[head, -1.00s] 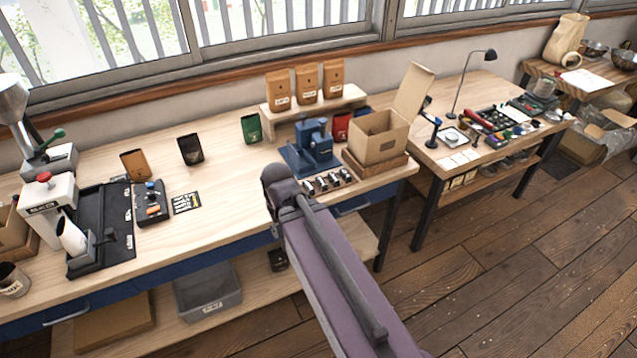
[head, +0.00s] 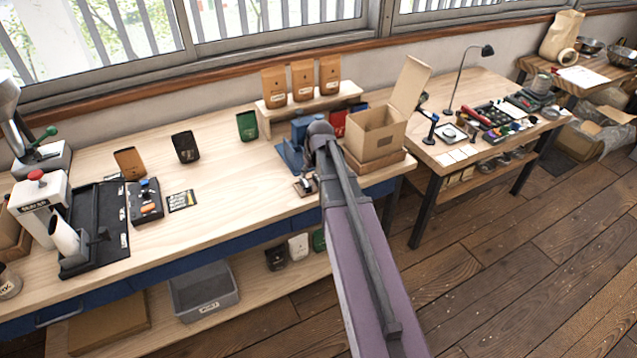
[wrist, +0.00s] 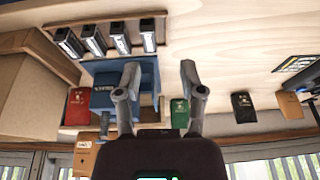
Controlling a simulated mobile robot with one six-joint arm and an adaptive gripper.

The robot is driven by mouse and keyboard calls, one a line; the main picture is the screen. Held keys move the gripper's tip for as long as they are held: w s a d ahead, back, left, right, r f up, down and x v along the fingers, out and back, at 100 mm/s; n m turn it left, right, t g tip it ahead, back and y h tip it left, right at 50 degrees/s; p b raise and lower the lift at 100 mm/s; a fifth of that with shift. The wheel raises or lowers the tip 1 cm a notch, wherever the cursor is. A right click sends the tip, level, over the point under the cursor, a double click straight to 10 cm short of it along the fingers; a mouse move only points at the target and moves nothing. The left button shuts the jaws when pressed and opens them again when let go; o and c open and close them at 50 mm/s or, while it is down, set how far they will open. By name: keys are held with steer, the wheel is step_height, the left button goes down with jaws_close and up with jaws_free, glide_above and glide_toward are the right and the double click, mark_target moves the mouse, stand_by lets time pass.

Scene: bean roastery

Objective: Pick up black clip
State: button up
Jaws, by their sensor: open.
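Several small black clips with pale faces stand in a row on the wooden bench; the wrist view shows them at upper left, the nearest to my gripper being a black clip (wrist: 147,35). In the head view my arm covers most of the row, and one clip (head: 304,186) shows at its left edge. My gripper (wrist: 159,76) is open and empty in the wrist view, its fingers apart over the bench, with the clips beyond the left finger.
A blue press (wrist: 104,97) is close to the left finger. An open cardboard box (head: 375,134) stands right of my arm. Green (head: 247,126) and black (head: 186,147) bags stand along the back.

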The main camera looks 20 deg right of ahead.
steer(key=w+d+t, duration=0.1)
steer(key=w+d, duration=0.3)
steer(key=d, duration=0.2)
steer(key=shift+d, duration=0.4)
steer(key=shift+f+b, duration=0.1)
steer(key=shift+b, duration=0.2)
steer(key=b+x, duration=0.7)
steer(key=x, duration=0.1)
steer(key=shift+w+f+b, duration=0.1)
steer(key=shift+f+b, duration=0.1)
steer(key=shift+b, duration=0.2)
steer(key=b+x, duration=0.3)
steer(key=shift+d+f, duration=0.2)
steer(key=shift+b+x, duration=0.95)
steer(key=shift+b, duration=0.05)
